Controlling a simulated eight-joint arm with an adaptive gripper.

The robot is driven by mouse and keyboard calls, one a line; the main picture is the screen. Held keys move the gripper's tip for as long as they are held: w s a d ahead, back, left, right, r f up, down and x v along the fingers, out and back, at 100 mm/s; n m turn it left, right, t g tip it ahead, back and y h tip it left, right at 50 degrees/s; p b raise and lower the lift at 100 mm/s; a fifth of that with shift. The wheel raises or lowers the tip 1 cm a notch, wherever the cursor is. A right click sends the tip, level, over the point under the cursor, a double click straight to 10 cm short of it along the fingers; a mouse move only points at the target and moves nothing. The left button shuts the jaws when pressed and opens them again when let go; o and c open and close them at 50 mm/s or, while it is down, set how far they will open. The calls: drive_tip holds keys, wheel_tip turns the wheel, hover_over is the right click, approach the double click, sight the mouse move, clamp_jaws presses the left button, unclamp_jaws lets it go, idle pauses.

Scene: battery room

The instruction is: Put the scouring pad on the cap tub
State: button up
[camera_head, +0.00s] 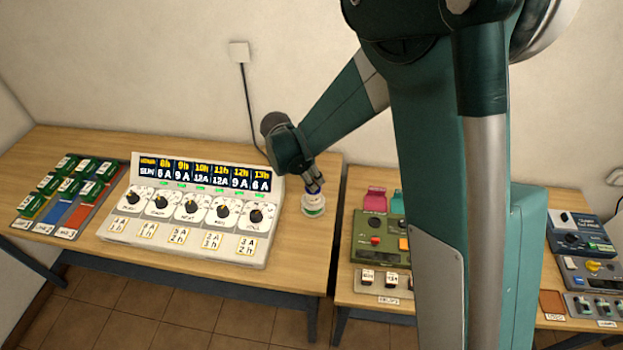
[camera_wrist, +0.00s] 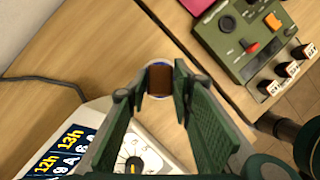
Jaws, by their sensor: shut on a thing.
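The scouring pad (camera_wrist: 160,78) is a small brown block between the fingertips of my gripper (camera_wrist: 157,90) in the wrist view. My gripper is shut on it. In the head view my gripper (camera_head: 315,185) points down at the cap tub (camera_head: 313,206), a small round white tub near the right edge of the left table. The tub is directly under or very close to the fingertips. In the wrist view a thin pale-blue rim of the tub shows around the pad, mostly hidden by it. Whether the pad touches the tub I cannot tell.
A white dial panel (camera_head: 190,210) stands just left of the tub. Green blocks (camera_head: 63,185) lie in a coloured rack at the far left. A green control box (camera_head: 380,235) is on the right table, beyond a narrow gap. Bare wood surrounds the tub's front.

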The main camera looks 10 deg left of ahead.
drive_tip(key=shift+f, duration=0.15)
drive_tip(key=o, duration=0.8)
drive_tip(key=shift+b+v, duration=0.3)
drive_tip(key=shift+v, duration=5.85)
drive_tip(key=shift+d, duration=0.15)
